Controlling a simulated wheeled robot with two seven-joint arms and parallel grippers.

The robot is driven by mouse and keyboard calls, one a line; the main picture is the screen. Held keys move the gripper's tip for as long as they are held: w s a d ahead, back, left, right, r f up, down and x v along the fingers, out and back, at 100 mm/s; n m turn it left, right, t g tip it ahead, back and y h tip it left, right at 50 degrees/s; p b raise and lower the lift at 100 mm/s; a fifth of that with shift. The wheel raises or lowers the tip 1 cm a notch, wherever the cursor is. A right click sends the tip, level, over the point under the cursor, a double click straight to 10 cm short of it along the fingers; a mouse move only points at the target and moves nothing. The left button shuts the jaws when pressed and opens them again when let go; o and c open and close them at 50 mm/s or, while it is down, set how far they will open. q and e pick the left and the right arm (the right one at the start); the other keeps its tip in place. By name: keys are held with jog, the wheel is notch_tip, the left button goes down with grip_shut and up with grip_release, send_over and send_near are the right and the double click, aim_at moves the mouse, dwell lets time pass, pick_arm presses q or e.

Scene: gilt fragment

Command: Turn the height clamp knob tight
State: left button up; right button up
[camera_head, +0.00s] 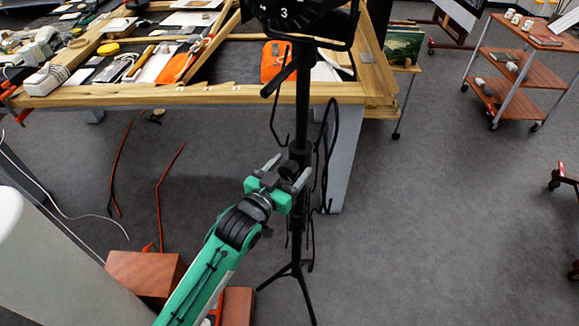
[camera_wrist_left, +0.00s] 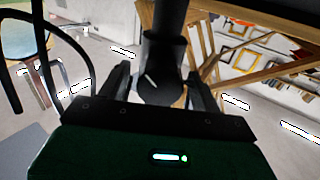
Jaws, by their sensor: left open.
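The black light stand (camera_head: 304,100) stands upright on spread legs in the middle of the head view. Its height clamp knob (camera_head: 289,169) is a small dark shape on the pole's collar, and it also shows in the left wrist view (camera_wrist_left: 160,90) with a pale line on it. My left gripper (camera_head: 287,172), green with grey fingers, is at the collar. Its open fingers (camera_wrist_left: 161,84) lie one on each side of the knob. Whether they touch it cannot be told. My right gripper does not show.
A wooden workbench (camera_head: 200,95) with tools and orange cloths stands behind the pole. Black cables (camera_head: 327,150) hang beside the pole. A wheeled shelf cart (camera_head: 525,72) is at the upper right.

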pick_arm(q)
jog(key=shift+d, duration=0.1)
jog(key=c, duration=1)
jog(key=shift+r, duration=0.1)
